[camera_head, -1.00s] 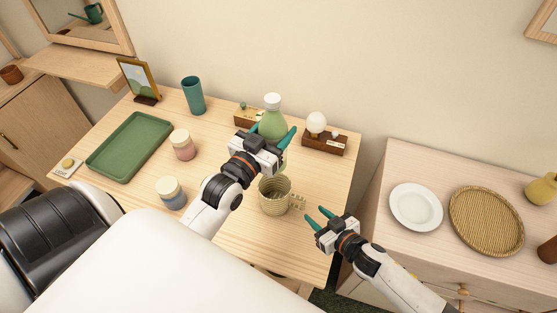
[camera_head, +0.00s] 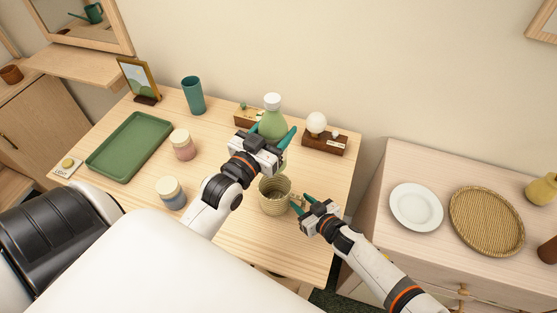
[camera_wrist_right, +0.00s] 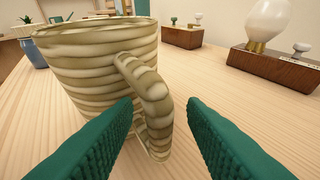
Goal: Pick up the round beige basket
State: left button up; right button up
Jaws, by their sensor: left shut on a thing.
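A round beige ribbed vessel (camera_head: 274,204) with a side handle, basket-like in its coils, stands upright on the wooden table. It fills the left of the right wrist view (camera_wrist_right: 95,70), its looped handle (camera_wrist_right: 152,95) facing me. My right gripper (camera_head: 300,203) is open at its right side. In the wrist view its green fingers (camera_wrist_right: 161,105) lie on either side of the handle, not closed on it. My left gripper (camera_head: 273,141) is shut on a green bottle (camera_head: 272,124) with a white cap, behind the vessel. A flat round woven tan basket (camera_head: 487,221) lies on the right cabinet.
A wooden block with a white bulb (camera_head: 322,145) stands at the table's back right. Two lidded jars (camera_head: 182,144), a teal cup (camera_head: 193,96) and a green tray (camera_head: 129,147) are to the left. A white plate (camera_head: 416,207) lies beside the flat basket.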

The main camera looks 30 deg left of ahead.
grip_shut()
jog(key=shift+r, duration=0.15)
dwell(0.4)
jog(key=shift+r, duration=0.95)
jog(key=shift+w+d+r, duration=0.2)
jog(key=shift+d+r, duration=0.4)
jog(key=w+d, duration=0.2)
jog(key=d, duration=0.6)
jog(key=w+d+f, duration=0.1)
jog(key=d, duration=0.7)
jog(key=shift+w+d+f, duration=0.15)
jog(key=shift+w+f, duration=0.05)
jog(key=shift+w, duration=0.2)
